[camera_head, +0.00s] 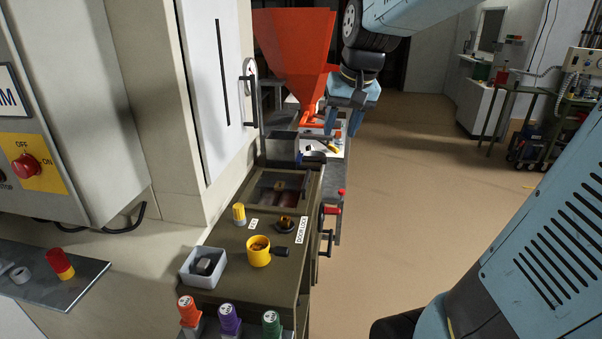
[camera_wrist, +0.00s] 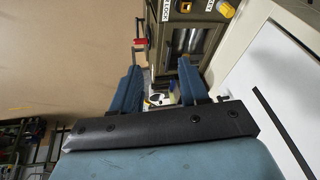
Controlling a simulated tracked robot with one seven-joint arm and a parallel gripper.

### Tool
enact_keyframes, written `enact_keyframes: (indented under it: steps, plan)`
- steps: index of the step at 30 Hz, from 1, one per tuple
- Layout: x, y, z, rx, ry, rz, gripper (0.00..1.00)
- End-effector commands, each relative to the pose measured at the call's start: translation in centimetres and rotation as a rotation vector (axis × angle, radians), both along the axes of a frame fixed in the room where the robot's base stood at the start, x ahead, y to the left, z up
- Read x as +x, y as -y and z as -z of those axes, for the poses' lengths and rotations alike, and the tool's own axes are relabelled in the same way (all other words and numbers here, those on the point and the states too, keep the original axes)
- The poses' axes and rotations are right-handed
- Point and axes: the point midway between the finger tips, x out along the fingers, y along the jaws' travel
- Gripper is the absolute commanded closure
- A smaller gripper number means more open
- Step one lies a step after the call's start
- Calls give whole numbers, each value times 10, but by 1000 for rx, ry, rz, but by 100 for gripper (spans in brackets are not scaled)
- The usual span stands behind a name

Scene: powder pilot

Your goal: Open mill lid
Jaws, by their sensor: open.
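The olive-green machine, which I take for the mill (camera_head: 228,240), stands against the cream cabinet in the head view. Its top has a framed window (camera_head: 282,187) with a dark interior; I cannot tell for sure which part is the lid. My gripper (camera_head: 344,118) is open and empty, pointing down, beyond and right of the window. In the wrist view my gripper (camera_wrist: 160,75) shows its two blue fingers apart, with the window (camera_wrist: 203,45) beyond them.
An orange hopper (camera_head: 294,45) stands left of my gripper. On the machine are a yellow cup (camera_head: 258,252), a yellow knob (camera_head: 239,213) and a white tray (camera_head: 191,270). A red-knobbed handle (camera_head: 330,210) sticks out at its right side.

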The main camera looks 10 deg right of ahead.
Motion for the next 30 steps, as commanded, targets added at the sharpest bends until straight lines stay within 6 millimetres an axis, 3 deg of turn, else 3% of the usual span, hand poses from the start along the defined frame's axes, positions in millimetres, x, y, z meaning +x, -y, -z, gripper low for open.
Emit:
enact_keyframes:
  steps: [1, 10, 18, 24, 30]
  plan:
    - [17, 1, 4, 10, -21, 12, 56]
    - [106, 8, 32, 66, -112, 80, 56]
    - [183, 15, 78, 106, -194, 143, 56]
    - [228, 20, 115, 128, -245, 184, 56]
    - [251, 23, 138, 140, -270, 207, 56]
